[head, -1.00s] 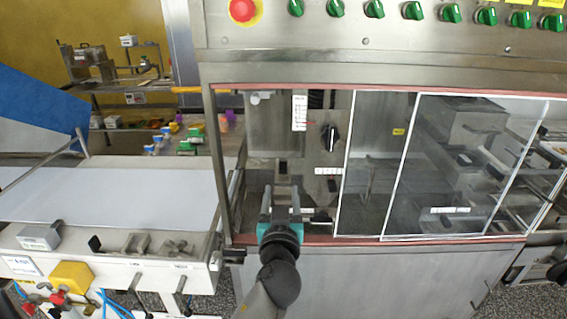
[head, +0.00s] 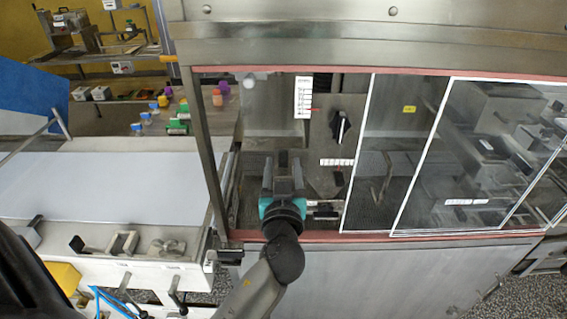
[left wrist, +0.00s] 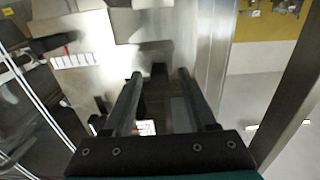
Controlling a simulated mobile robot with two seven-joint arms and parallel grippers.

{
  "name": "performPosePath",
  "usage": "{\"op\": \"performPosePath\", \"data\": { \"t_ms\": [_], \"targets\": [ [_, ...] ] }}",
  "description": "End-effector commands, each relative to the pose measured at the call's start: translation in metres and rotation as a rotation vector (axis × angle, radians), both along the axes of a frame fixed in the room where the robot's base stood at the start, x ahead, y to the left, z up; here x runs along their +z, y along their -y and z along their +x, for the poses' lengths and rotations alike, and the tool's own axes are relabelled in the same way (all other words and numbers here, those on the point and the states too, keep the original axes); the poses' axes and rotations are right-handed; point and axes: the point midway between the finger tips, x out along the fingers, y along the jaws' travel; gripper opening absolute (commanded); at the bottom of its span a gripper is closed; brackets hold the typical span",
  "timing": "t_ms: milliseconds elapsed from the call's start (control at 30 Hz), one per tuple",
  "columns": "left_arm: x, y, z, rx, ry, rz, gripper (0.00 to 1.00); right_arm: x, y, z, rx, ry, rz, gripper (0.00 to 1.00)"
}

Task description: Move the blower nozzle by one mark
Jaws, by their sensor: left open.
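My left gripper (head: 283,165) is open inside the machine's opening, its fingers pointing away from me. In the left wrist view its two fingers (left wrist: 160,76) stand apart with a small dark block (left wrist: 158,70) showing between and beyond their tips. No contact shows, and I cannot tell whether this block belongs to the blower nozzle. A horizontal marked strip (head: 337,162) is on the grey plate to the right of the gripper; it also shows in the left wrist view (left wrist: 76,61). A vertical scale (head: 303,97) with a red pointer is above. My right gripper is out of view.
A black knob (head: 341,127) sits on the plate right of the vertical scale. Clear sliding panels (head: 470,155) cover the right side. A metal post (head: 205,150) bounds the opening on the left. A white conveyor belt (head: 100,190) lies left of the machine.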

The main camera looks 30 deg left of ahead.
Motion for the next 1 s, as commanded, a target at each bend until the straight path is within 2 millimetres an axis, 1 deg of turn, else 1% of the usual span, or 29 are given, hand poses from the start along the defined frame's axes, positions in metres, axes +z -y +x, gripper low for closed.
{"op": "performPosePath", "data": {
  "t_ms": [133,167,600,667,1000],
  "targets": [
    [0.0,0.0,0.0,0.0,0.0,0.0,0.57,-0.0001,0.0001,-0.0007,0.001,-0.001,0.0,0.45],
    [0.0,0.0,0.0,0.0,0.0,0.0,0.55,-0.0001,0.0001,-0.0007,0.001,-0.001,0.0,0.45],
    [0.0001,-0.0001,0.0002,0.0,0.0,0.0,0.06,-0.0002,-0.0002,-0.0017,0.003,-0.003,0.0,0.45],
    [0.0002,-0.0002,0.0003,0.0,0.0,0.0,0.0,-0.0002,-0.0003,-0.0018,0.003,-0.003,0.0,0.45],
    [0.0006,-0.0004,0.0002,0.0,0.001,0.001,0.0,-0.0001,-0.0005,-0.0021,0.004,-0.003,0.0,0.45]
  ]
}}
